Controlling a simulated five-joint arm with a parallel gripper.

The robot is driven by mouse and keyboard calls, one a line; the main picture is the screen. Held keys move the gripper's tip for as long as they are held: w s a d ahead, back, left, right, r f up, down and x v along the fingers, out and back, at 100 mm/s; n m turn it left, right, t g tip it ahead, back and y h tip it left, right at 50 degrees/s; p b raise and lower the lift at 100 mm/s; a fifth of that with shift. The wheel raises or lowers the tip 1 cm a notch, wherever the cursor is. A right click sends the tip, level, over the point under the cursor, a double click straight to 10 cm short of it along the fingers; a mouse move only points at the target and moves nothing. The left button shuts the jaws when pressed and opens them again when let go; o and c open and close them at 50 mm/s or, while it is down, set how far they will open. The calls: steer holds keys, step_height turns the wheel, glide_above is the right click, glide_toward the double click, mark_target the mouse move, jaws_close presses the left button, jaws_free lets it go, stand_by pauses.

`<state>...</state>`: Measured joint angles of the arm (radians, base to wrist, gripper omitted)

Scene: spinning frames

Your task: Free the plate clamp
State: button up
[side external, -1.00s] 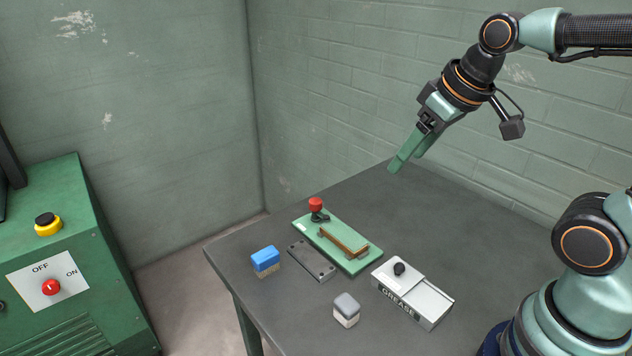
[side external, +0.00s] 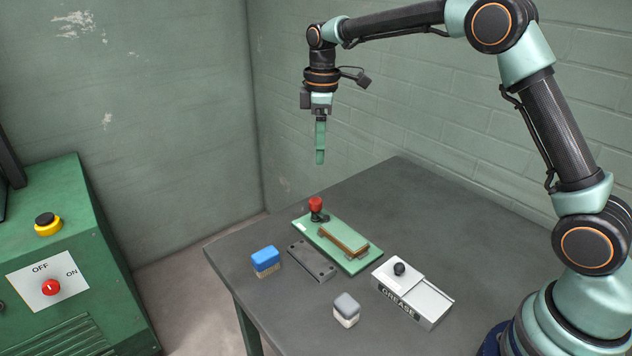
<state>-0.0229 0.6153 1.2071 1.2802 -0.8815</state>
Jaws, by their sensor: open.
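The plate clamp is a green base plate (side external: 350,265) lying on the table. A red-knobbed clamp handle (side external: 316,204) stands upright at its far left end. A brownish bar or block (side external: 344,239) lies along the middle of the base. A flat dark grey plate (side external: 312,261) with holes lies on the table beside the base's left edge. My gripper (side external: 320,160) points straight down in the air above the red knob, clear of it. It is open and empty; its fingers overlap in this view, so the gap between them is hidden.
A blue-topped brush or block (side external: 265,260) and a grey-topped block (side external: 346,309) stand on the table (side external: 410,200). A grease box (side external: 413,292) with a black knob stands at the right. A green machine cabinet with an on/off panel (side external: 48,287) is at left. The table's back right is clear.

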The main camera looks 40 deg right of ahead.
mark_target(315, 200)
steer(key=shift+n, duration=0.4)
steer(key=f, duration=0.4)
steer(key=w+f, duration=0.1)
steer(key=f, duration=0.9)
steer(key=shift+w+f, duration=0.15)
steer(key=shift+f, duration=0.1)
jaws_close()
